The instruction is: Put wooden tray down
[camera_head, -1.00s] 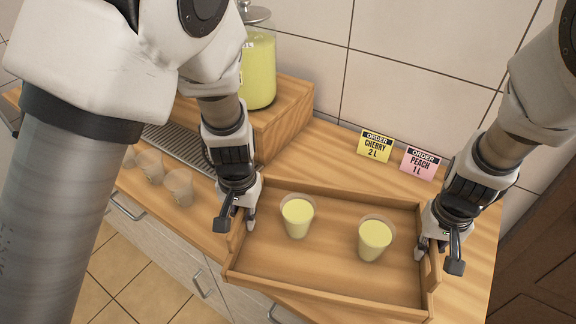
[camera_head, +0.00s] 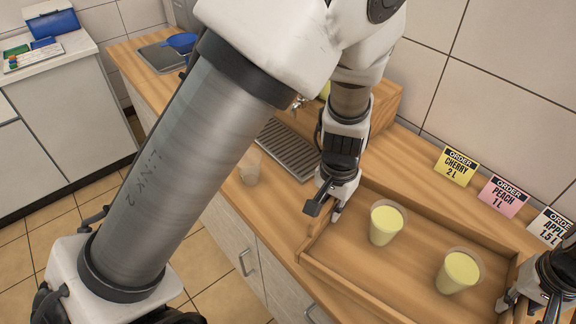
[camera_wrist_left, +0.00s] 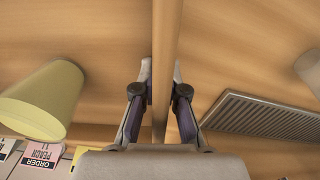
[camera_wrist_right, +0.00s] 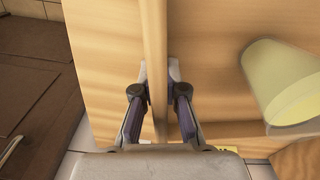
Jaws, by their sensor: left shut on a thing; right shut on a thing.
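The wooden tray (camera_head: 345,248) is over the counter, level, with two cups of pale yellow drink (camera_head: 386,224) (camera_head: 459,272) upright in it. My left gripper (camera_head: 335,205) is shut on the tray's left end wall, and its wrist view shows that wall (camera_wrist_left: 166,50) between the fingers. My right gripper (camera_head: 513,300) is shut on the right end wall, also between the fingers in its wrist view (camera_wrist_right: 154,45). I cannot tell whether the tray's underside touches the counter.
The counter's back strip holds order cards, yellow cherry (camera_head: 456,166), pink peach (camera_head: 503,197) and a white one (camera_head: 550,226). A metal drip grate (camera_head: 288,150) and an empty clear cup (camera_head: 249,168) are left of the tray. A wooden stand (camera_head: 385,105) is behind my left arm.

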